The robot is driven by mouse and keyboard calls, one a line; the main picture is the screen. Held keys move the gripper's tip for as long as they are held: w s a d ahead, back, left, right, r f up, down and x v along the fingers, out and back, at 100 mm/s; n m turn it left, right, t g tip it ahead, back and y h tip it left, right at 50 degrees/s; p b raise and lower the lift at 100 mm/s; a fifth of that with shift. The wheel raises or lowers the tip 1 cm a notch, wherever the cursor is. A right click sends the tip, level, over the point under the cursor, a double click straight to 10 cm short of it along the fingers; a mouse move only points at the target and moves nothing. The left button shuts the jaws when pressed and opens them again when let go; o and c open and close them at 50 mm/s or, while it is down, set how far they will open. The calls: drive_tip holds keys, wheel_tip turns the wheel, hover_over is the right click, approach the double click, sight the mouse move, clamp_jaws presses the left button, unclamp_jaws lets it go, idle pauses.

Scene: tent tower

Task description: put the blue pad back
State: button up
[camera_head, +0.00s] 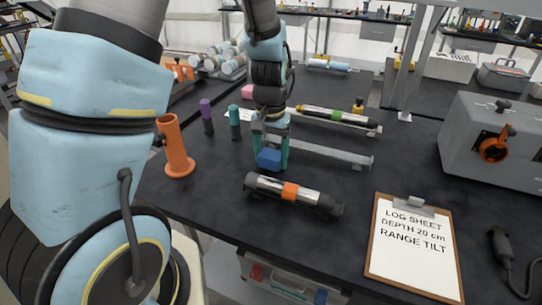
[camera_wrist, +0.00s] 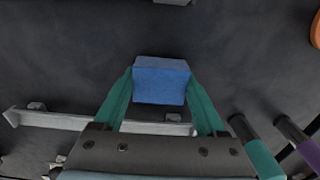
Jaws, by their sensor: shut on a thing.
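The blue pad (camera_head: 268,160) is a small block held between the teal fingers of my gripper (camera_head: 271,150). In the wrist view the blue pad (camera_wrist: 160,82) sits at the fingertips, with my gripper's fingers (camera_wrist: 160,92) pressed on its two sides. The pad is over the dark table (camera_head: 388,168), just left of an empty metal rail (camera_head: 332,154). I cannot tell how large the gap under it is. A pink pad (camera_head: 248,91) lies farther back, left of my arm.
A tube with an orange band (camera_head: 290,191) lies in front of my gripper; a green-banded tube (camera_head: 340,116) lies behind. Purple (camera_head: 206,112) and teal (camera_head: 235,118) cylinders and an orange holder (camera_head: 175,150) stand left. A clipboard (camera_head: 413,230) and grey box (camera_head: 478,135) are right.

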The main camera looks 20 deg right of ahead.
sight(270, 155)
drive_tip(key=shift+f, duration=0.4)
drive_tip(key=shift+f, duration=0.1)
drive_tip(key=shift+s+a+f+b, duration=0.15)
drive_tip(key=shift+f+b, duration=0.3)
drive_tip(key=shift+f, duration=0.05)
drive_tip(key=o, duration=1.4)
drive_tip(key=shift+s, duration=0.1)
drive_tip(key=shift+r+p, duration=0.35)
drive_tip(key=shift+r, duration=0.25)
wheel_tip(270, 155, up, 12)
drive_tip(key=b, duration=0.1)
drive_tip(key=a+f+n, duration=0.1)
drive_tip(key=a+n, duration=0.2)
drive_tip(key=a, duration=0.8)
drive_tip(key=s+a+f+n+t, duration=0.1)
drive_tip(key=a+f+n, duration=0.1)
drive_tip(key=a, duration=1)
drive_tip(key=shift+a+f+n, duration=0.15)
drive_tip(key=shift+a+n, duration=0.05)
drive_tip(key=shift+n, duration=0.7)
